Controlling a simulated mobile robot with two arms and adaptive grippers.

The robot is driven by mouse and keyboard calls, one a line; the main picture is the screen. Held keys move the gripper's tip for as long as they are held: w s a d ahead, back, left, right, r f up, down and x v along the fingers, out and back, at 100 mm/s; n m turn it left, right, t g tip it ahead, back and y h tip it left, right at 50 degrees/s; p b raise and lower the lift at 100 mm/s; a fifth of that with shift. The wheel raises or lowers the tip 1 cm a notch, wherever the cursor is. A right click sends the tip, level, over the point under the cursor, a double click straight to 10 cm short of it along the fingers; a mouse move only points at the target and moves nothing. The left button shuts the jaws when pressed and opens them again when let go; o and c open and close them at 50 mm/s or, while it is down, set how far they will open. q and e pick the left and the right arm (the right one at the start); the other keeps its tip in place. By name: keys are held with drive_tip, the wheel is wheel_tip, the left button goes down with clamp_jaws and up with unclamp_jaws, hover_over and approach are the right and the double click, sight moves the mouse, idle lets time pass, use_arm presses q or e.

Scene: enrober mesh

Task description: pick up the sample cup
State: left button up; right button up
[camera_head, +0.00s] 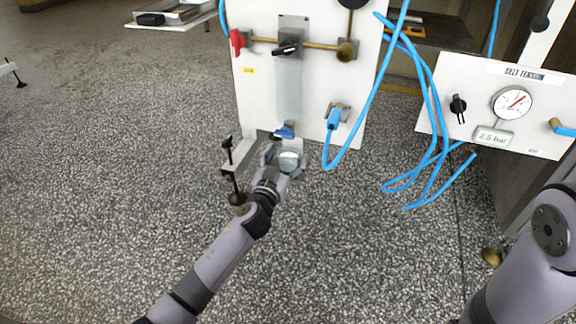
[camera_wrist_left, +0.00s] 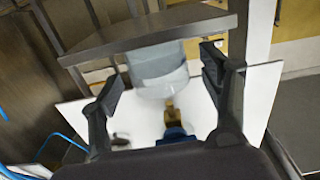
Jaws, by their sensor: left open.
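The sample cup (camera_head: 289,161) is a small clear cup below the blue tap (camera_head: 285,131) of the white panel. In the left wrist view, which seems upside down, the cup (camera_wrist_left: 158,68) meets a grey metal ledge (camera_wrist_left: 150,32) and appears to rest on it. My left gripper (camera_head: 285,158) is open, with its fingers on either side of the cup. In the left wrist view its fingertips (camera_wrist_left: 160,78) flank the cup with visible gaps. The cup's base is hidden in the head view. My right gripper is out of view; only part of that arm shows at lower right.
The white panel (camera_head: 255,100) carries a clear tube, brass pipe and red handle. Blue hoses (camera_head: 440,120) loop to its right. A second panel (camera_head: 450,125) has a gauge. A black-knobbed rod (camera_head: 230,165) stands just left of my gripper.

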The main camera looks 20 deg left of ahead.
use_arm(q)
drive_tip(key=shift+w, duration=0.85)
drive_tip(key=c, duration=1.4)
drive_tip(key=shift+r, duration=0.1)
